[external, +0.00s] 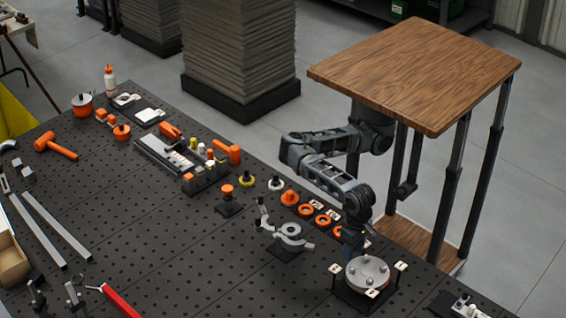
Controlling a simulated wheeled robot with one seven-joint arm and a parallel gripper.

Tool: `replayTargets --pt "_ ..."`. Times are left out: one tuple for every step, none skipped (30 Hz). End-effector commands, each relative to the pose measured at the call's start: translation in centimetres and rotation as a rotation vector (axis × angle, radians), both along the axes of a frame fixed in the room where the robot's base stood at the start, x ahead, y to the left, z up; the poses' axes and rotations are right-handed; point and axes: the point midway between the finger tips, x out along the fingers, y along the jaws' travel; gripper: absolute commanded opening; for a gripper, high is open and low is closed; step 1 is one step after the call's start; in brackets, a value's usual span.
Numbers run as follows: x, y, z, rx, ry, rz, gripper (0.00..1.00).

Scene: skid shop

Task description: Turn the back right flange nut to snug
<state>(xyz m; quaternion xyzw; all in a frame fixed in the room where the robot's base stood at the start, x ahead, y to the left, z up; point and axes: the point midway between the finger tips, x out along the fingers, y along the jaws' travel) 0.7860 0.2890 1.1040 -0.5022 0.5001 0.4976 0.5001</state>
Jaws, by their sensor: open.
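The round metal flange (367,274) sits on a dark square base on the perforated bench, at the lower right. Several nuts or bolt heads stand on its top face; they are too small to tell how far each is turned. Small white marked tags stand around it. My gripper (352,247) points down at the flange's back left edge. It is open, but its fingers are small and dark here. I cannot tell whether it touches a nut, and the arm partly covers the area behind the flange.
A grey three-armed fixture (289,232) stands left of the flange. Orange rings (306,210) lie behind it along the bench edge. A black and white block (465,308) sits at the lower right. The perforated bench (215,265) is clear in its middle.

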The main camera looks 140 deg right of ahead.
Motion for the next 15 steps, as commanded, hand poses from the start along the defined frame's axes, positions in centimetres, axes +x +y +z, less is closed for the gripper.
replayTargets --pt "0.0 0.0 -0.3 -0.002 0.001 0.0 0.49" --pt "0.0 0.0 -0.5 -0.001 0.002 0.0 0.49" --pt "0.0 0.0 -0.9 0.0 0.003 0.001 0.49" --pt "-0.1 0.0 -1.2 0.0 0.004 0.001 0.49" --pt "-0.1 0.0 -1.5 0.0 0.005 0.001 0.49" --pt "-0.1 0.0 -2.1 0.001 0.005 0.001 0.49" --pt "-0.1 0.0 -2.5 0.001 0.005 0.001 0.49" --pt "-0.1 0.0 -2.9 0.002 0.005 0.001 0.49" --pt "-0.1 0.0 -3.6 0.002 0.006 0.001 0.49" --pt "-0.1 0.0 -4.0 0.002 0.006 0.001 0.49" --pt "-0.1 0.0 -4.5 0.002 0.007 0.001 0.49" --pt "-0.1 0.0 -5.1 0.003 0.006 0.001 0.49" --pt "-0.1 0.1 -5.6 0.003 0.006 0.001 0.49" --pt "-0.1 0.1 -6.0 0.003 0.006 0.002 0.49" --pt "-0.1 0.1 -6.6 0.004 0.007 0.002 0.49"
